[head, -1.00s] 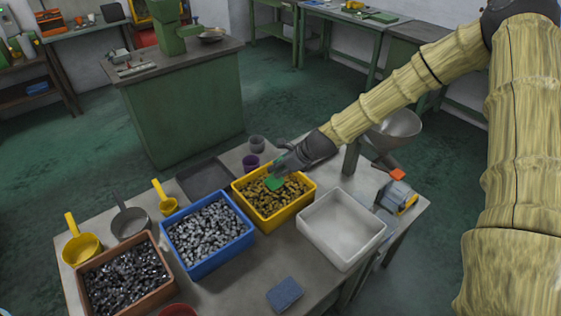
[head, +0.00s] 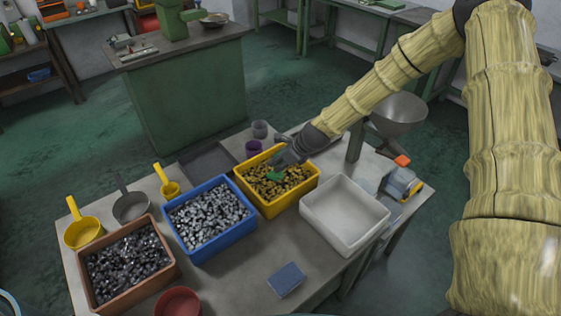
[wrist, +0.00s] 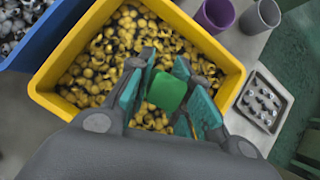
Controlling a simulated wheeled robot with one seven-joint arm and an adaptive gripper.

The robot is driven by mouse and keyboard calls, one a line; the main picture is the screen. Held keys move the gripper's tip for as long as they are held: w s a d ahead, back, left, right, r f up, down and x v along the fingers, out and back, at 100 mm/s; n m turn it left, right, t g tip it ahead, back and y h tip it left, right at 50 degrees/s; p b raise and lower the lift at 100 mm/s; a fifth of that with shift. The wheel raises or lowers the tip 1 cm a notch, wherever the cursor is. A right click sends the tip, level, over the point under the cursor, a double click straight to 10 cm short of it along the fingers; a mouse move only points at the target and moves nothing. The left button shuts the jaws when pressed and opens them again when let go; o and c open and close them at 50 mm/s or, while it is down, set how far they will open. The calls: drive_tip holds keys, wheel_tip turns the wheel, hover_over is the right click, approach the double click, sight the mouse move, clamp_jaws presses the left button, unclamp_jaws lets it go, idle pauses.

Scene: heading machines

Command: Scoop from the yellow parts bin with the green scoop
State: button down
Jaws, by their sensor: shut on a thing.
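The yellow parts bin (head: 274,210) stands on the table, filled with brass-coloured parts; its wall also shows in the wrist view (wrist: 58,60). My gripper (head: 280,162) is over the bin's back part, pointing down into it. In the wrist view my gripper (wrist: 172,95) is shut on the green scoop (wrist: 168,92), its teal pads on either side of the green piece. In the head view the green scoop (head: 275,176) shows low at the parts. How deep its bowl sits is hidden.
A blue bin (head: 222,246) of grey parts stands left of the yellow bin, and an empty white tray (head: 345,240) stands right. A brown bin (head: 130,295), purple cup (head: 253,148), grey cup (head: 260,129) and metal hopper (head: 398,115) are near.

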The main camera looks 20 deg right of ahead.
drive_tip(key=shift+w+a+f, duration=0.1)
drive_tip(key=shift+w+f, duration=0.05)
drive_tip(key=shift+w, duration=0.1)
drive_tip(key=shift+w+a+f+t+b, duration=0.15)
drive_tip(key=shift+w+a+f+b, duration=0.1)
drive_tip(key=shift+w+b, duration=0.25)
drive_tip(key=shift+w+a+f+t+b, duration=0.15)
drive_tip(key=shift+w+a+b, duration=0.1)
drive_tip(key=shift+b, duration=0.45)
drive_tip(key=shift+s+d+t+y+b, duration=0.1)
drive_tip(key=shift+t+y+b, duration=0.2)
drive_tip(key=shift+b, duration=0.55)
drive_tip(key=shift+s+d+f+b, duration=0.1)
drive_tip(key=shift+s+f+b, duration=0.1)
drive_tip(key=shift+b, duration=0.95)
drive_tip(key=shift+f+t+y+b, duration=0.1)
drive_tip(key=shift+t+y+b, duration=0.2)
drive_tip(key=shift+b, duration=0.1)
drive_tip(key=t+b, duration=0.1)
drive_tip(key=b, duration=0.4)
drive_tip(key=s+f+t+y+b, duration=0.1)
drive_tip(key=b, duration=0.5)
drive_tip(key=d+t+y+b, duration=0.1)
drive_tip(key=b, duration=0.5)
drive_tip(key=shift+s+f+t, duration=0.15)
drive_tip(key=shift+s+t, duration=0.15)
